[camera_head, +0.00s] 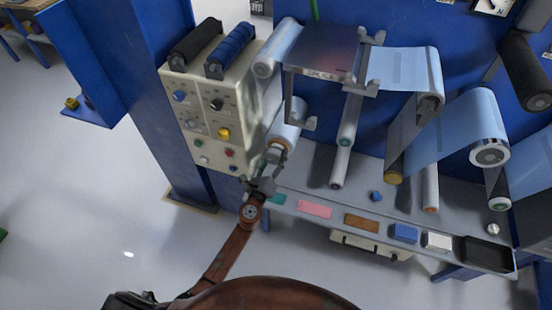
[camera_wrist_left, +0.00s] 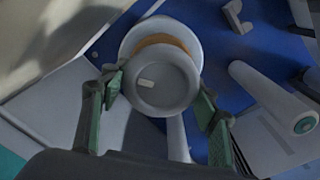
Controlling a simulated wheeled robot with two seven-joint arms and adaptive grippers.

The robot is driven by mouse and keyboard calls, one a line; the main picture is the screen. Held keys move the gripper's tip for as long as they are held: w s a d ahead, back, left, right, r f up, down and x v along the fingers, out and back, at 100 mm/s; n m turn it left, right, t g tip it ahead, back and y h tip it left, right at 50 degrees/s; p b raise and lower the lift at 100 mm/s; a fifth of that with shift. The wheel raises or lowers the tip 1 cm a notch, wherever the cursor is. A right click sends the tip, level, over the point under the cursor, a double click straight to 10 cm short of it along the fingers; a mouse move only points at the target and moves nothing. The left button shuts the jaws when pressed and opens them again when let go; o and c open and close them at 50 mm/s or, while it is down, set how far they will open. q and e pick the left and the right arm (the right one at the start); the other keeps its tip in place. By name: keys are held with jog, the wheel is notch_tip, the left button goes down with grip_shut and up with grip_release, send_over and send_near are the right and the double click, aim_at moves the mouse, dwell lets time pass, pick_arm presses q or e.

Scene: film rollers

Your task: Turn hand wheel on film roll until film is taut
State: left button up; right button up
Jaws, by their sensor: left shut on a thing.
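The grey round hand wheel (camera_wrist_left: 162,88) fills the middle of the left wrist view, with a small pale mark on its face and an orange-brown ring behind it. It sits on the end of the lower left film roll (camera_head: 287,132) in the head view. My left gripper (camera_head: 268,168) reaches up to it from below. In the left wrist view my left gripper (camera_wrist_left: 158,92) has its green-padded fingers on either side of the wheel, shut on it. The arm and gripper partly hide the wheel in the head view. Pale blue film (camera_head: 404,68) runs over the upper rollers. My right gripper is out of view.
A cream control box (camera_head: 205,125) with knobs and two dark rolls stands close left of the gripper. A grey shelf (camera_head: 310,180) below the rollers carries coloured blocks and a black tray (camera_head: 487,254). The floor in front is clear.

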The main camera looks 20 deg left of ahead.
pick_arm(q)
jog(key=shift+n+b, duration=0.55)
jog(key=shift+n, duration=1.75)
jog(key=o, duration=1.2)
jog(key=s, duration=1.2)
jog(key=shift+a, duration=0.15)
